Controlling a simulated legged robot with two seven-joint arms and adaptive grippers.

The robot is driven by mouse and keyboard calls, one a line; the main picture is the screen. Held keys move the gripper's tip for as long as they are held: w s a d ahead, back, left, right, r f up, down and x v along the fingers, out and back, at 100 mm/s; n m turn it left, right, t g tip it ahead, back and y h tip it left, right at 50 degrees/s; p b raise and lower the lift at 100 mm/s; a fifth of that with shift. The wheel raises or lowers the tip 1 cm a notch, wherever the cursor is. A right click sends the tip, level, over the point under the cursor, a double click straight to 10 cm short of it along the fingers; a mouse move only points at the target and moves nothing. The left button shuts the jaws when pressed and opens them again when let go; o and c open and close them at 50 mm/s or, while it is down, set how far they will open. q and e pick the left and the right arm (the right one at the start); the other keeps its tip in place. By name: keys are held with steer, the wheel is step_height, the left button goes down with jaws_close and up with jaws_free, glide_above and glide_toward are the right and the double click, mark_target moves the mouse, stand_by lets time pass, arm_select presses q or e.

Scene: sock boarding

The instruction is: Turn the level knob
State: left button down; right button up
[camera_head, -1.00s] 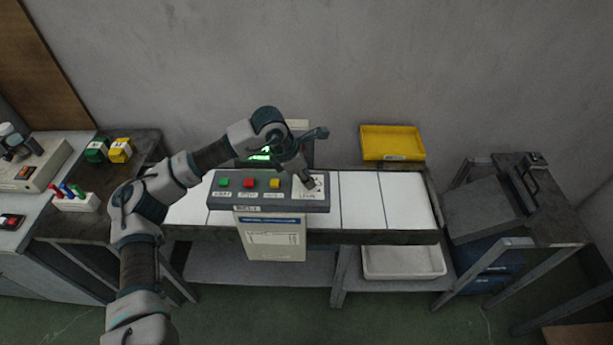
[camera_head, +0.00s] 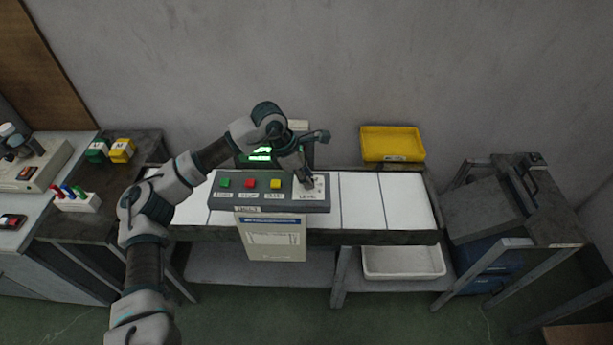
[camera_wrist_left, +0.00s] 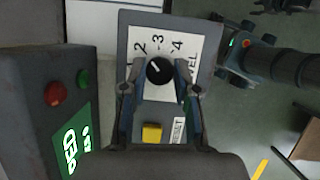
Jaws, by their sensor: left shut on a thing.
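The level knob (camera_wrist_left: 160,70) is black and round with a small white mark. It sits on a white plate (camera_wrist_left: 190,45) printed 2, 3, 4 and LEVEL, at the right end of the grey control box (camera_head: 221,202). My left gripper (camera_head: 308,183) is over the plate in the head view and hides most of the knob. In the left wrist view my left gripper (camera_wrist_left: 160,78) has a finger on each side of the knob and is shut on it. My right gripper is not in view.
Green (camera_head: 225,183), red (camera_head: 249,183) and yellow (camera_head: 275,184) buttons line the box left of the knob. A lit green display (camera_head: 260,156) stands behind it. A white belt (camera_head: 362,200) runs beneath. A yellow tray (camera_head: 392,142) lies at the back right.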

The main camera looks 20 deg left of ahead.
arm_select(q)
steer(key=c, duration=0.9)
jaws_free()
steer(key=shift+f, duration=0.35)
steer(key=shift+o, duration=0.2)
steer(key=shift+a+r, duration=0.25)
steer(key=shift+r, duration=0.25)
steer(key=v, duration=1.1)
steer(key=shift+w+a+f, duration=0.1)
